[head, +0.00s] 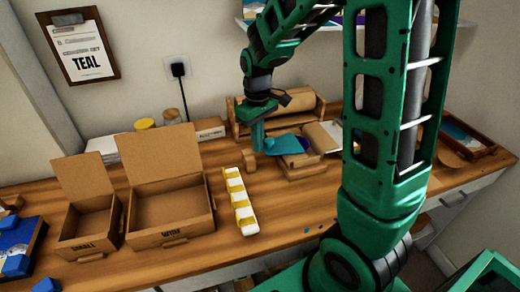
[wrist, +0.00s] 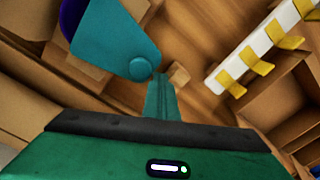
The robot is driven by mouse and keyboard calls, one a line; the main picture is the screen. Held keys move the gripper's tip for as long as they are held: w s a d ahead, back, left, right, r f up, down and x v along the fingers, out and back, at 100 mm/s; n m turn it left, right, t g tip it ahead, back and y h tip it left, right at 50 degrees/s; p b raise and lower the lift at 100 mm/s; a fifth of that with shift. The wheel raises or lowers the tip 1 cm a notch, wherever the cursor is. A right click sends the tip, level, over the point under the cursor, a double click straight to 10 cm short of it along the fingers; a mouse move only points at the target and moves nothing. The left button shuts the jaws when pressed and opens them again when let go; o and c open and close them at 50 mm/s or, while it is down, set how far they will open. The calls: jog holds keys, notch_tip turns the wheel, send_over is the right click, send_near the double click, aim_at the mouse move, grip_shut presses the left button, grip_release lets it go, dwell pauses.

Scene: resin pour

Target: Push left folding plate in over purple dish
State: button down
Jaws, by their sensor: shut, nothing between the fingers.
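A teal folding plate (head: 283,146) lies at the brown stand on the back of the table, right of my gripper. The plate fills the upper left of the wrist view (wrist: 112,38) and has a round knob near its tip. A purple dish (head: 304,143) shows only as a sliver beyond the plate; its edge also shows in the wrist view (wrist: 70,16). The plate hides the rest of the dish from the wrist. My gripper (head: 258,148) is shut and empty, fingers pointing down. In the wrist view its fingertips (wrist: 158,80) are close to the knob; I cannot tell if they touch.
A white strip with yellow parts (head: 238,205) lies in front of my gripper. Two open cardboard boxes, small (head: 88,222) and wide (head: 170,205), stand to the left. A small wooden block (head: 249,160) is close beside my fingers. A paper-roll holder (head: 285,108) stands behind.

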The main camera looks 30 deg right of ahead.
jog(key=shift+w+a, duration=0.3)
jog(key=shift+a, duration=1.2)
jog(key=shift+w+a, duration=0.25)
jog(key=shift+a, duration=1.2)
jog(key=shift+w+a, duration=0.3)
jog(key=shift+a, duration=1.2)
notch_tip(320, 180, up, 10)
